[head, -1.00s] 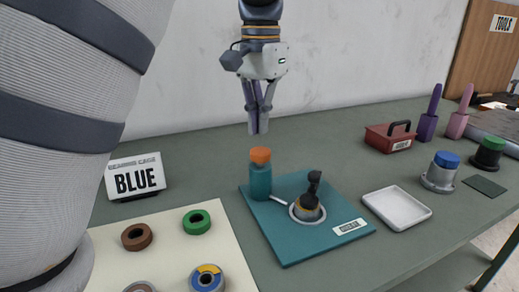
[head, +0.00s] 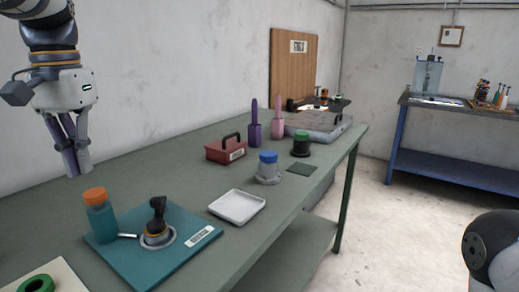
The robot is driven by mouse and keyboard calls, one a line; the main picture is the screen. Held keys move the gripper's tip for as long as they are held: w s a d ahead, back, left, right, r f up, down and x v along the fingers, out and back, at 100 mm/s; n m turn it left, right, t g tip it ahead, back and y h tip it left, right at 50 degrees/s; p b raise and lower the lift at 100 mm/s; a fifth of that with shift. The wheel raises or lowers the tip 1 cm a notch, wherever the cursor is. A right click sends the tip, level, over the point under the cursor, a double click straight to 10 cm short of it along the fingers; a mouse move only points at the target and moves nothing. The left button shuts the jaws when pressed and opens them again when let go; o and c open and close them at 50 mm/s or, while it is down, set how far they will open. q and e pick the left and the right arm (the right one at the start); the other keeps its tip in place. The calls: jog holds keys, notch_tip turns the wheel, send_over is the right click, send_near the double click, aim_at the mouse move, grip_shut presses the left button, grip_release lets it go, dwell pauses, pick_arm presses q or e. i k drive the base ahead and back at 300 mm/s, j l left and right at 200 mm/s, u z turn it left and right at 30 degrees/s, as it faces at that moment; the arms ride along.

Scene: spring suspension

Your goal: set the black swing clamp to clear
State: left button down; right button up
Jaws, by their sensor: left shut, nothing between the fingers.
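A black upright piece (head: 157,208) with a bent top stands in a grey ring (head: 158,239) on a teal board (head: 190,256) at the lower left. I cannot tell for sure whether it is the black swing clamp. Dark items (head: 337,102) also show on the far grey plate (head: 318,122), too small to make out. My left gripper (head: 77,174) hangs at the upper left, shut and empty, above and apart from the orange-capped teal bottle (head: 101,218). My right gripper is not in view.
A white tray (head: 237,208), a blue-topped cylinder (head: 268,168), a green-topped cylinder (head: 301,146) and a red box with a black handle (head: 226,150) stand on the green table (head: 205,140). Purple and pink upright pieces stand behind. A blue bench (head: 450,172) stands across the floor.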

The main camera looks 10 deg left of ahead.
aim_at(157, 225)
jog(key=k+l, duration=1)
jog(key=l, duration=0.25)
